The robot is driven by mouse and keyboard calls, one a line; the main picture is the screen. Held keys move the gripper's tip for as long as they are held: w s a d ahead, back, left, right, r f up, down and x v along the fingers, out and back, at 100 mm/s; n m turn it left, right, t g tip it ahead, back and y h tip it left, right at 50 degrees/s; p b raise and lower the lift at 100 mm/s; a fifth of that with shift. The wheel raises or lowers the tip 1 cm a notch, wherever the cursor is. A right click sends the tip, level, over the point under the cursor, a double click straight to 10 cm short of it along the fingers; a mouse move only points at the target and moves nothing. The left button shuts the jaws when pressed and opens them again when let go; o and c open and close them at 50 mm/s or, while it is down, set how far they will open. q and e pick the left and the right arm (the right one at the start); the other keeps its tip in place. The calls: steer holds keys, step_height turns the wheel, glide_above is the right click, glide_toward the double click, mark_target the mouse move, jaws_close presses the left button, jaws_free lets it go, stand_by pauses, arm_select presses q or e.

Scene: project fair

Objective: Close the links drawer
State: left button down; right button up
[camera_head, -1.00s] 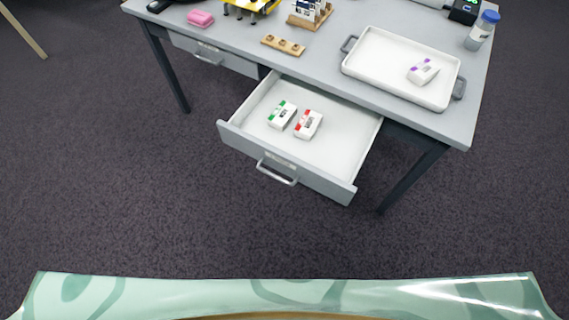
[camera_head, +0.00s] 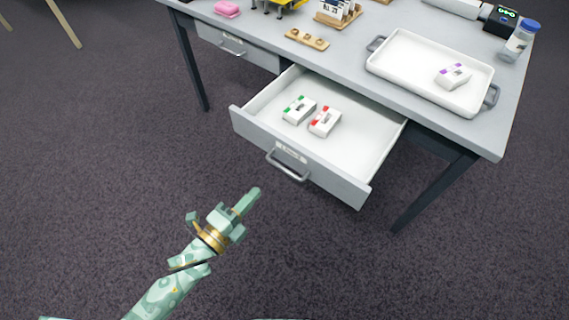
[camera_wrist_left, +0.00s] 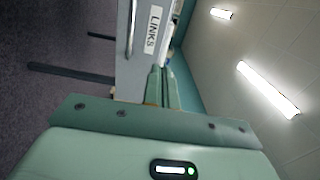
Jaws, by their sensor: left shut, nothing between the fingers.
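The links drawer (camera_head: 303,170) is pulled open from the grey table, with a silver handle (camera_head: 287,168) on its front. Inside lie a white box with green marks (camera_head: 299,110) and a white box with red marks (camera_head: 325,122). My left gripper (camera_head: 252,197) is shut and empty, in front of the drawer and below its handle in the picture, apart from it. In the left wrist view the drawer front (camera_wrist_left: 139,60) shows the label LINKS, beyond the shut fingers (camera_wrist_left: 161,88). My right gripper is not in view.
The table (camera_head: 345,55) holds a white tray (camera_head: 425,95) with a purple-marked box (camera_head: 453,76), a bottle (camera_head: 521,40) and a wooden block (camera_head: 307,39). A second drawer (camera_head: 238,48) at the left is shut. The floor before the table is clear.

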mark_target(294, 151)
arm_select(q)
steer(key=b+x, duration=0.1)
steer(key=x, duration=0.3)
steer(key=b+x, duration=0.1)
steer(key=x, duration=0.3)
steer(key=b+x, duration=0.2)
steer(key=x, duration=0.2)
steer(key=shift+w+d+f, duration=0.15)
steer(key=shift+w+f, duration=0.15)
steer(key=shift+w, duration=0.05)
steer(key=shift+w+d, duration=0.25)
steer(key=shift+w+d+r, duration=0.1)
steer(key=shift+w, duration=0.05)
steer(key=shift+w+r, duration=0.1)
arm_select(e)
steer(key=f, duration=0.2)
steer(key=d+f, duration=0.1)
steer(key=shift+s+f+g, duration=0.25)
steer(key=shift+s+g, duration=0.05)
arm_select(q)
steer(key=shift+d, duration=0.1)
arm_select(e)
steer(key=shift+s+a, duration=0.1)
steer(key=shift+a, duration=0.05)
